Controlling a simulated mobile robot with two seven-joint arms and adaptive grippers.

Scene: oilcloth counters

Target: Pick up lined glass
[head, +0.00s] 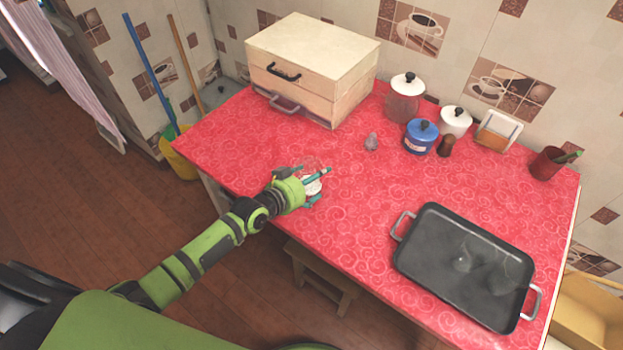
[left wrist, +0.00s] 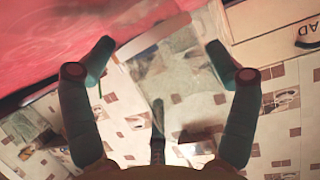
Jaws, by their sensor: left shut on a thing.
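The lined glass (head: 312,185) is clear and hard to make out in the head view, near the front left edge of the red counter. My left gripper (head: 319,186) is around it, one finger on each side, shut on it. In the left wrist view the see-through glass (left wrist: 165,85) fills the space between the two teal fingers of the left gripper (left wrist: 160,47), with the room showing through it. I cannot tell whether its base touches the counter. My right gripper is not in view.
A wooden drawer box (head: 310,65) stands at the back left. A small greyish item (head: 371,142), a blue pot (head: 420,137), jars and a red cup (head: 548,162) stand behind. A black roasting tray (head: 465,265) lies at right. The counter's middle is clear.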

